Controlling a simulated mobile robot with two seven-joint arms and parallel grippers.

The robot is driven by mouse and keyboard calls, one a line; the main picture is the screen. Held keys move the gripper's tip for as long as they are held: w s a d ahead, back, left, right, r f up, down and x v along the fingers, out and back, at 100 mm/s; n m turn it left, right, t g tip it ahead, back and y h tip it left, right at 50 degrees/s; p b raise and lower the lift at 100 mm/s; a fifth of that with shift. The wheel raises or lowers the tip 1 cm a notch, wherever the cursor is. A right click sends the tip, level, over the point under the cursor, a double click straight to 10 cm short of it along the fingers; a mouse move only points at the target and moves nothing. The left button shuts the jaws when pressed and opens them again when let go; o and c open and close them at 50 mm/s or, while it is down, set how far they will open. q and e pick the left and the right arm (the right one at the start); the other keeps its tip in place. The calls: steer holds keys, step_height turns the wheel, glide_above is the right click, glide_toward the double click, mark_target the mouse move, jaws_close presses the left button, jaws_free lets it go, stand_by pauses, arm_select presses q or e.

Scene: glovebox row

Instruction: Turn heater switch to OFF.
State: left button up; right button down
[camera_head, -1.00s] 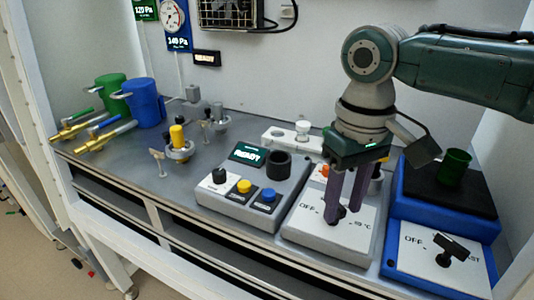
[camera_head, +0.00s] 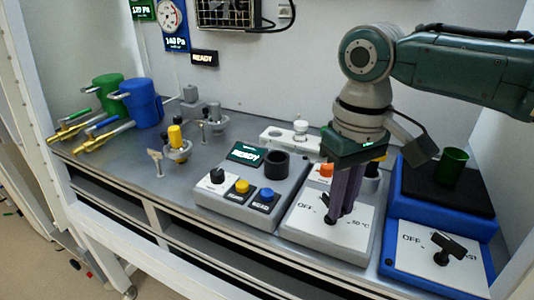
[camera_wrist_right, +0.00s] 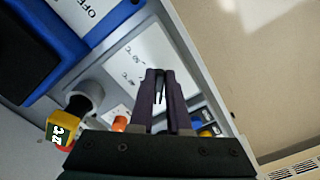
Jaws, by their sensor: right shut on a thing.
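The heater (camera_head: 322,245) is the grey box with a white plate marked OFF on the left and 50 °C on the right. Its black switch (camera_head: 326,200) is mostly hidden by my fingers; a dark end shows at their left, on the side toward OFF. My right gripper (camera_head: 336,216) points down over the plate, its purple fingers shut on the switch. In the right wrist view the fingers (camera_wrist_right: 160,78) are close together with a thin dark piece between them. The exact angle of the switch is hard to tell. My left gripper is not in view.
A blue unit (camera_head: 400,258) with its own black OFF–FAST knob (camera_head: 447,248) and a green cup (camera_head: 452,166) stands right. A grey button box (camera_head: 222,202) stands left. An orange button (camera_head: 326,170) sits just behind the fingers.

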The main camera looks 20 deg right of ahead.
steer(key=shift+d+r+n+p, duration=0.1)
steer(key=shift+r+n+p, duration=0.15)
steer(key=shift+n+p, duration=0.55)
steer(key=shift+d+n+p, duration=0.1)
steer(key=shift+n+p, duration=0.35)
steer(key=shift+n, duration=0.05)
steer(key=shift+w+d+f+n, duration=0.1)
steer(key=shift+f+n, duration=0.15)
steer(key=shift+n, duration=0.95)
steer(key=c, duration=0.9)
jaws_free()
